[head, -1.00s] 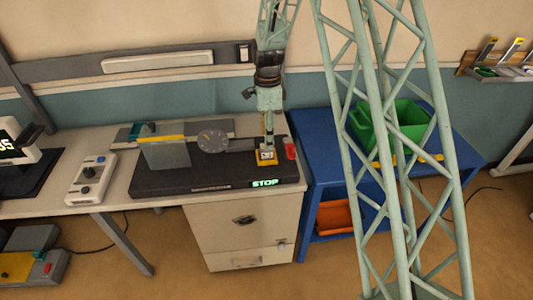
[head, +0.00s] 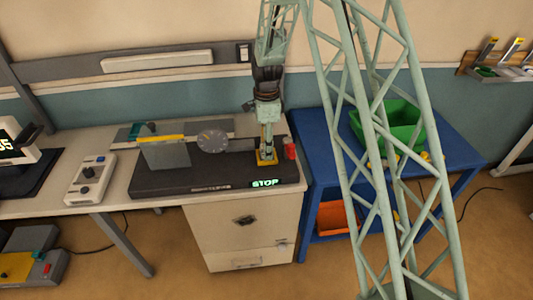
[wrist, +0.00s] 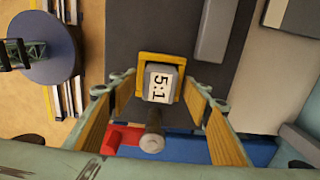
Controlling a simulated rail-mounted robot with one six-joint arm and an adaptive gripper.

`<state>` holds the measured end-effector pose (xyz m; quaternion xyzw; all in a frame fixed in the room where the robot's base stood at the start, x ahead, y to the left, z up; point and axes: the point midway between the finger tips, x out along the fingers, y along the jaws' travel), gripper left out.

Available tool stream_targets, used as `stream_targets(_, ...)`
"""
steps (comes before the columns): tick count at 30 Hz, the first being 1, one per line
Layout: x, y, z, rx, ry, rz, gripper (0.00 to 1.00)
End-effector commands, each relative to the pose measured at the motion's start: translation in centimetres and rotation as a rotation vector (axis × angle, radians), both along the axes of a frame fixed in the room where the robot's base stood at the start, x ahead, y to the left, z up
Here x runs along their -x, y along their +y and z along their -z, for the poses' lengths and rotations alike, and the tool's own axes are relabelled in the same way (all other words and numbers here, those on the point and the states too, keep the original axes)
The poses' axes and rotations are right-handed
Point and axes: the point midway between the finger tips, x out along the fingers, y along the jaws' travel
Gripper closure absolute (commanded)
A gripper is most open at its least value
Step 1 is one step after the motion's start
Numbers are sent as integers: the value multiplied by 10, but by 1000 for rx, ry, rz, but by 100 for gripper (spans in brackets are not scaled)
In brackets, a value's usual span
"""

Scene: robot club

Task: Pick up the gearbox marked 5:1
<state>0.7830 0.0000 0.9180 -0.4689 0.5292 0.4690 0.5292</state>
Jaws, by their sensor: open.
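The gearbox marked 5:1 (wrist: 161,84) is a small grey block with a white label, and a yellow square frame (wrist: 143,62) surrounds it in the wrist view. A grey cylindrical part (wrist: 152,142) with a round end stands just below it there. In the head view the yellow frame (head: 261,160) shows at the right end of the black bench machine (head: 200,180). My gripper (wrist: 160,92) is open, its wood-coloured finger pads on either side of the gearbox. It points down over that spot in the head view (head: 267,150). Contact cannot be told.
A red block (head: 290,151) is close on the right of the gripper. A grey dial disc (head: 212,141) and an upright grey plate (head: 166,154) stand to the left. A blue table (head: 316,150) with a green bin (head: 385,122) is at right.

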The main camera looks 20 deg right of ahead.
Motion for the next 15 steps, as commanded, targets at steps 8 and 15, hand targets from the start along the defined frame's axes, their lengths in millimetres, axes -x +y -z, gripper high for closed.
stream_targets(8,0,0,0,0,0,0,56)
stream_targets(15,0,0,0,0,0,0,56)
